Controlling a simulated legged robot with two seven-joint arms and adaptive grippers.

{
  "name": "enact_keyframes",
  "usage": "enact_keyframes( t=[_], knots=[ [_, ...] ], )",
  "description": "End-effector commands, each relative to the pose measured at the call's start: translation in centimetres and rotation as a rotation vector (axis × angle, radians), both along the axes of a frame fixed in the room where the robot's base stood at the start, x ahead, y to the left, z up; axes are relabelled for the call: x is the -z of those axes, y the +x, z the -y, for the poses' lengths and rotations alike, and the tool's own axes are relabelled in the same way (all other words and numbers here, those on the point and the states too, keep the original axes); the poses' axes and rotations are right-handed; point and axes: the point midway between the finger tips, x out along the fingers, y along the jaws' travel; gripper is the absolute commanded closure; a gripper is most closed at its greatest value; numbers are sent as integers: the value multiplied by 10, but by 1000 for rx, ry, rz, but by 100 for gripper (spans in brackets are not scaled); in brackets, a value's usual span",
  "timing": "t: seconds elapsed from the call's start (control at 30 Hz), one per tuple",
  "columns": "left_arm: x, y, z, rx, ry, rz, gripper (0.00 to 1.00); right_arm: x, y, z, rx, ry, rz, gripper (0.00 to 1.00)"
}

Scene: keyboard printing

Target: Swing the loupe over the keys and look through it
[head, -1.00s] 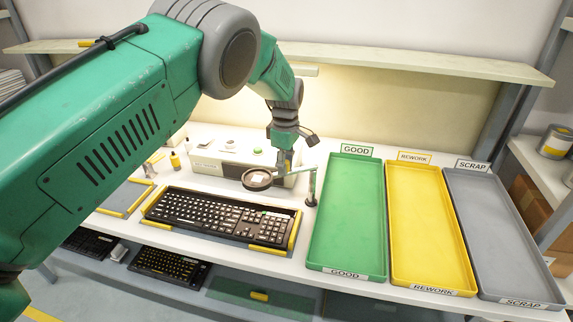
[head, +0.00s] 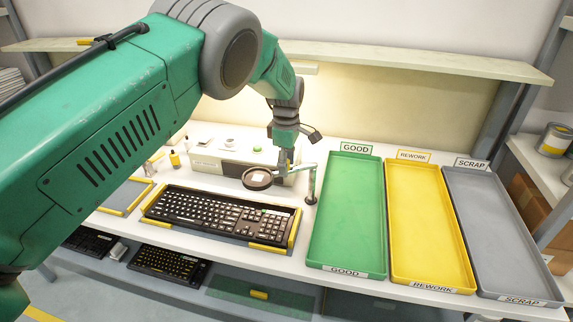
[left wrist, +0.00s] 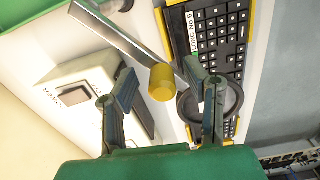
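The loupe (head: 257,179) is a dark round ring on a thin arm from a small post (head: 311,186) right of the keyboard. Its ring is at the far edge of the keyboard (head: 215,215), near the right half. My left gripper (head: 285,165) is just above and behind the loupe arm; its fingertips are hard to make out in the head view. In the left wrist view, the fingers (left wrist: 158,82) are apart with a yellow knob (left wrist: 162,84) between them and visible gaps on both sides. The loupe ring (left wrist: 232,103) is partly hidden behind one finger. My right gripper is out of view.
Green GOOD (head: 347,220), yellow REWORK (head: 428,225) and grey SCRAP (head: 500,235) trays stand empty at right. A white box (head: 215,158) stands behind the loupe. The keyboard sits in a yellow-edged holder (head: 294,228). More keyboards (head: 168,262) lie below the bench.

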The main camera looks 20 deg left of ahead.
Motion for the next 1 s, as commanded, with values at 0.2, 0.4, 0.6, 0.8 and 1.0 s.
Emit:
enact_keyframes(
  t=[0.2, 0.4, 0.6, 0.8, 1.0],
  knots=[
    [-4, 0, -1, 0, 1, 0, 59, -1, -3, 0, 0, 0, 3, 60],
    [-35, 1, -1, 0, 1, 3, 59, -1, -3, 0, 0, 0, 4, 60],
    [-78, 2, 0, 0, 1, 2, 59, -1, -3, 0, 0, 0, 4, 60],
    [-108, 2, 0, 0, 1, -1, 59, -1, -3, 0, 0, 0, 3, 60],
    [-118, 2, 0, 0, 1, -2, 59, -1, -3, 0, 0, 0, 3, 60]
  ],
)
